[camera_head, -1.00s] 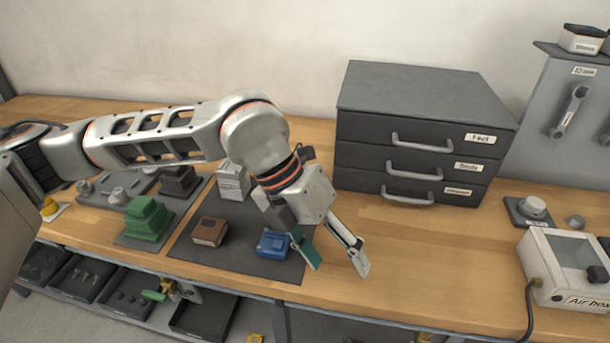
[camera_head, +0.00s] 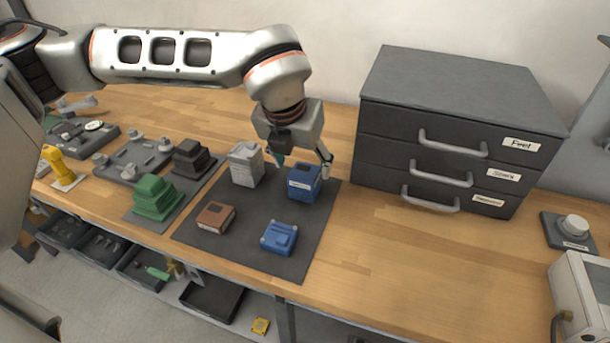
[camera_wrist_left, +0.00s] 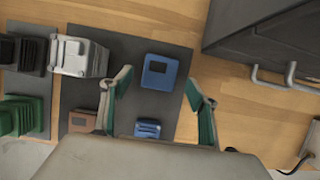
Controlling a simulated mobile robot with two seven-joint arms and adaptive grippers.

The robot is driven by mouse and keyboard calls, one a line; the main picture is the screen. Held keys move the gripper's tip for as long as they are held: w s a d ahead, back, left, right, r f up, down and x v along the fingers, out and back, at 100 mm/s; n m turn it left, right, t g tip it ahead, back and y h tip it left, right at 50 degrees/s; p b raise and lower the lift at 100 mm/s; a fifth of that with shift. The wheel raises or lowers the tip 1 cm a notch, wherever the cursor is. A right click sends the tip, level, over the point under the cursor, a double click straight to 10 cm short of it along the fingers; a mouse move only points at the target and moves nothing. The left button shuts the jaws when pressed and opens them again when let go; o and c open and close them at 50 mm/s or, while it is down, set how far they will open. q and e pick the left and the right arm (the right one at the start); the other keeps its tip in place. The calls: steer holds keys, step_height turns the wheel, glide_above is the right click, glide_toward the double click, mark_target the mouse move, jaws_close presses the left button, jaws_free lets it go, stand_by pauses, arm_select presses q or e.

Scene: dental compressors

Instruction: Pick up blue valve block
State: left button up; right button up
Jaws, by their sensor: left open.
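Two blue blocks are on the dark mat (camera_head: 250,245); I cannot tell from their labels which is the valve block. The taller boxy one (camera_head: 304,183), with a white label, stands at the mat's back right. The lower one (camera_head: 279,238) lies near the front edge. My left gripper (camera_head: 302,164) is open and empty, above and just behind the taller block. In the left wrist view, the taller block (camera_wrist_left: 160,72) shows between the open fingers (camera_wrist_left: 160,78), and the lower one (camera_wrist_left: 147,128) is partly hidden by the gripper body. My right gripper is not in view.
A grey block (camera_head: 245,165) and a brown block (camera_head: 216,217) share the mat. Green (camera_head: 155,197) and black (camera_head: 191,158) stacked blocks stand left of it. A dark drawer cabinet (camera_head: 455,135) stands close on the right. Bare wood lies in front of the cabinet.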

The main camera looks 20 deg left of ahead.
mark_target(305, 172)
arm_select(q)
steer(key=x, duration=0.3)
steer(key=shift+w+f, duration=0.15)
steer(key=shift+f, duration=0.2)
steer(key=shift+r, duration=0.1)
steer(key=c, duration=1.3)
steer(key=shift+c, duration=0.2)
steer(key=shift+r, duration=0.1)
